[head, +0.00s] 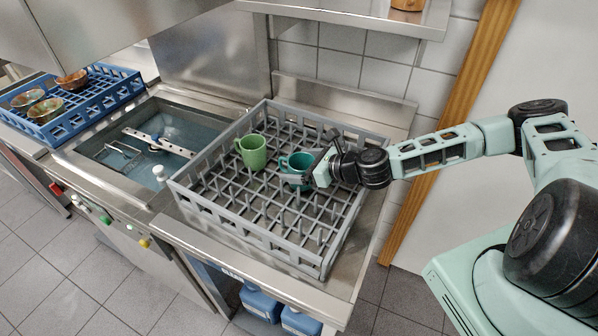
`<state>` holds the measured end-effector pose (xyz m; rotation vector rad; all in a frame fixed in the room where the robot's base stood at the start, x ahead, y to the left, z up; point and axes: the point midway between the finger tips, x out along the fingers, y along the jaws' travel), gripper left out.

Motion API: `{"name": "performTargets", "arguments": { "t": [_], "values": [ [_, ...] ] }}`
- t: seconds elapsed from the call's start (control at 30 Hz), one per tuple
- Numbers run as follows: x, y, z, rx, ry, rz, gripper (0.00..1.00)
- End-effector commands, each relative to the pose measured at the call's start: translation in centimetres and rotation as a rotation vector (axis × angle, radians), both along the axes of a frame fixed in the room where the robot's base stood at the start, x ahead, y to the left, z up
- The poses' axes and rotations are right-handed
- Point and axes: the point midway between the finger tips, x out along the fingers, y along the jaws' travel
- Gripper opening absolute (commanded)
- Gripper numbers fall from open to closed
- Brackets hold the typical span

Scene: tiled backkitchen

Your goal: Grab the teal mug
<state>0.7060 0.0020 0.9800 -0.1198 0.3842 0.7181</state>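The teal mug (292,163) stands in the grey dish rack (185,200), right of its middle. A green mug (252,152) stands to its left in the same rack. My gripper (299,177) is at the teal mug's right side, and its fingers overlap the mug in the head view. The lower right part of the mug is hidden behind the fingers. I cannot tell whether the fingers touch the mug or have closed on it.
Rack pegs surround both mugs, and the rack's walls rise around them. A sink (150,140) lies to the left. A blue rack (45,132) with several brown bowls is at the far left. A steel shelf (350,14) hangs above the back.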

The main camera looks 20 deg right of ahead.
Motion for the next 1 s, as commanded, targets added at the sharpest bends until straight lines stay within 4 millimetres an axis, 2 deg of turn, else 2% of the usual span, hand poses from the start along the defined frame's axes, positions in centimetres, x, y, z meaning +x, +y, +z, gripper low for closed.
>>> {"name": "performTargets", "arguments": {
  "t": [0.03, 0.17, 0.2, 0.47, 0.63, 0.77, 1.0],
  "values": [
    [0.0, 0.0, 0.0, 0.0, 0.0, 0.0, 0.79],
    [0.0, 0.0, 0.0, 0.0, 0.0, 0.0, 0.42],
    [0.0, 0.0, 0.0, 0.0, 0.0, 0.0, 0.37],
    [0.0, 0.0, 0.1, 0.0, -0.001, 0.0, 0.38],
    [0.1, 0.0, 1.1, 0.0, -0.004, 0.0, 0.38],
    [0.0, 0.0, 2.8, -0.001, -0.004, 0.002, 0.38],
    [0.0, -0.1, 7.4, -0.003, -0.005, 0.001, 0.38]
  ]
}}
